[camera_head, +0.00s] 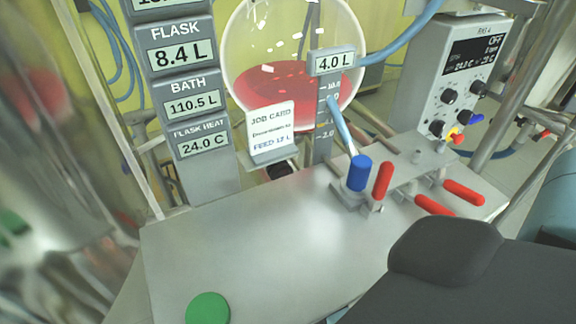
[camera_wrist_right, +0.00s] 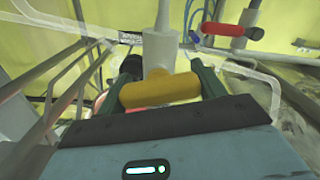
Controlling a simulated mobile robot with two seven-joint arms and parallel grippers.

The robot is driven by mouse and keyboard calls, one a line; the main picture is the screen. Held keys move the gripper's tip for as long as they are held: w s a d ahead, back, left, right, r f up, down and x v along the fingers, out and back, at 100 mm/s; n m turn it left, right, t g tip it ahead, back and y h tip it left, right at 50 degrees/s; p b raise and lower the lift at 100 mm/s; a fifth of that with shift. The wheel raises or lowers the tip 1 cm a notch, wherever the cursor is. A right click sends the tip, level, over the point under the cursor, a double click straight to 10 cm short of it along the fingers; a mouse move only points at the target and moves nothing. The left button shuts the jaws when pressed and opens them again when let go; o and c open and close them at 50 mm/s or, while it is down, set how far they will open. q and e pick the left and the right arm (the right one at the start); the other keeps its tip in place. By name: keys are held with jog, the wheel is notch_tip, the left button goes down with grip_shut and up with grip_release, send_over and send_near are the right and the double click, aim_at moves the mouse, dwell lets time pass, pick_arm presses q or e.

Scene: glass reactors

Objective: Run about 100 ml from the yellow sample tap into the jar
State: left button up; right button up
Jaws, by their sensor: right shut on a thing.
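The yellow sample tap (camera_wrist_right: 160,91) shows in the right wrist view as a thick yellow handle under a pale valve body (camera_wrist_right: 160,50). The two dark green fingers of my right gripper (camera_wrist_right: 163,78) are on either side of this handle, shut on it. In the head view my dark right arm covers the lower right, and neither the yellow tap nor the right gripper can be made out. I cannot pick out the jar for certain in either view. No stream of liquid is visible at the tap. My left gripper is not in view.
A round flask (camera_head: 290,45) holds red liquid behind the grey bench (camera_head: 260,240). Displays read 4.0 L, flask 8.4 L and bath 110.5 L. Red-handled valves (camera_head: 383,180), a blue knob (camera_head: 357,172) and a job card (camera_head: 271,131) stand there. A green disc (camera_head: 208,308) lies at front.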

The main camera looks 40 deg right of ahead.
jog(key=shift+d+m+p, duration=0.1)
jog(key=shift+m+p, duration=0.2)
jog(key=shift+m, duration=1.6)
jog(key=o, duration=1)
jog(key=shift+s+p, duration=0.3)
jog(key=shift+s, duration=0.25)
jog(key=shift+a+p+v, duration=0.2)
jog(key=shift+p+v, duration=0.8)
jog(key=shift+v, duration=2.4)
